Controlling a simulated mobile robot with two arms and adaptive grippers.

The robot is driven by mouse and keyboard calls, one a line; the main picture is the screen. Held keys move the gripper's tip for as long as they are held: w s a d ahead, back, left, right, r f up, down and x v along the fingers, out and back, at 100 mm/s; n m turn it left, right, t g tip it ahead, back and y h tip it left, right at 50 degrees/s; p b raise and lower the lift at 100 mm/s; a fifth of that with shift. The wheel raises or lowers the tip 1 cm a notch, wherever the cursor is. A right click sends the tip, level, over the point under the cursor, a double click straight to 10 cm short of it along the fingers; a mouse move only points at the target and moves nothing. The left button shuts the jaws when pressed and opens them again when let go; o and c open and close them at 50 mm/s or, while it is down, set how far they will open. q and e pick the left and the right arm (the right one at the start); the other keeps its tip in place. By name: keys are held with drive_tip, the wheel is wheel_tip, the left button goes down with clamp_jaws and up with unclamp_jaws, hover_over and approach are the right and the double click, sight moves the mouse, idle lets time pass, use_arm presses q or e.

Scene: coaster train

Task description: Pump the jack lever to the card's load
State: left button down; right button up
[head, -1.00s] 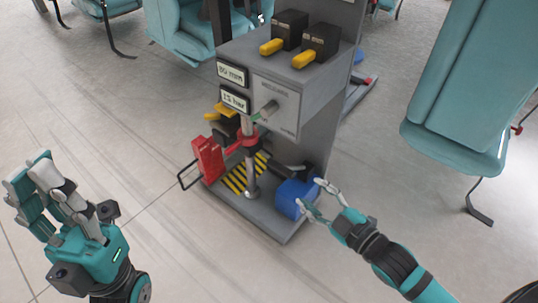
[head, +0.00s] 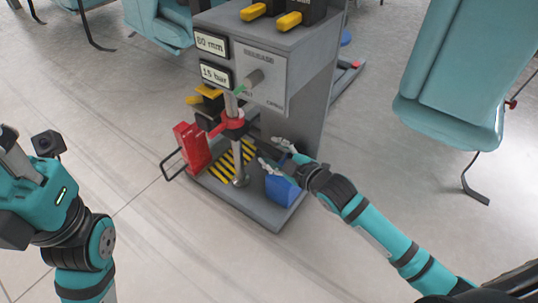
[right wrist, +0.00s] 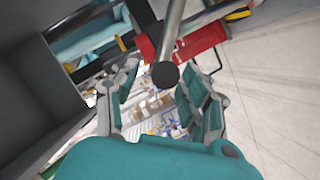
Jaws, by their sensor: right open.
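The grey jack stand (head: 300,75) is in the head view, with a "60 mm" display (head: 211,43) and a "15 bar" display (head: 215,74). A metal post with a red collar (head: 233,122) stands over its base. My right gripper (head: 271,152) is open above the blue block (head: 282,189) on the base. In the right wrist view a grey rod with a dark round end (right wrist: 165,75), apparently the lever, shows between and beyond my open fingers (right wrist: 163,105); contact is not clear. My left gripper (head: 18,165) is cut off at the left edge. I cannot make out a load card.
A red block (head: 191,147) with a black wire loop stands left of the post, near a yellow-black striped plate (head: 228,165). Yellow-handled levers (head: 288,21) sit on top of the stand. Teal seats (head: 450,75) stand to the right and behind. The front floor is clear.

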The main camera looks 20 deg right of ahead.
drive_tip(key=shift+b+x, duration=0.35)
drive_tip(key=shift+x, duration=0.95)
clamp_jaws()
drive_tip(key=shift+r, duration=0.1)
